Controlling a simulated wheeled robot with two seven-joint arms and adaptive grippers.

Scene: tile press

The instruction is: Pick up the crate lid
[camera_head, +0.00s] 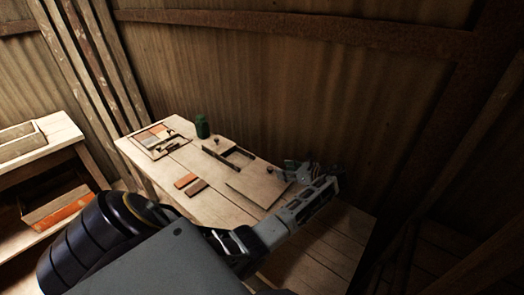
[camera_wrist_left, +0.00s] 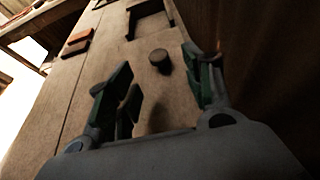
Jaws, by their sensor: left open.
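A flat, thin wooden board that looks like the crate lid (camera_head: 258,187) lies on the table, left of my left gripper (camera_head: 294,170). A short dark knob (camera_head: 270,169) stands by its far edge; I cannot tell whether it is fixed to the board. In the left wrist view the knob (camera_wrist_left: 160,58) shows just beyond the gap between the open, empty fingers of my left gripper (camera_wrist_left: 158,78). The wood below it is partly hidden by the fingers and the wrist. My right gripper is out of view.
The wooden table (camera_head: 190,158) also bears a frame with a dark slot (camera_head: 238,154), a green jar (camera_head: 202,126), a tray of coloured tiles (camera_head: 137,142) and two loose reddish tiles (camera_head: 195,188). A corrugated wall (camera_head: 300,80) stands close behind. A side bench (camera_head: 60,131) is at left.

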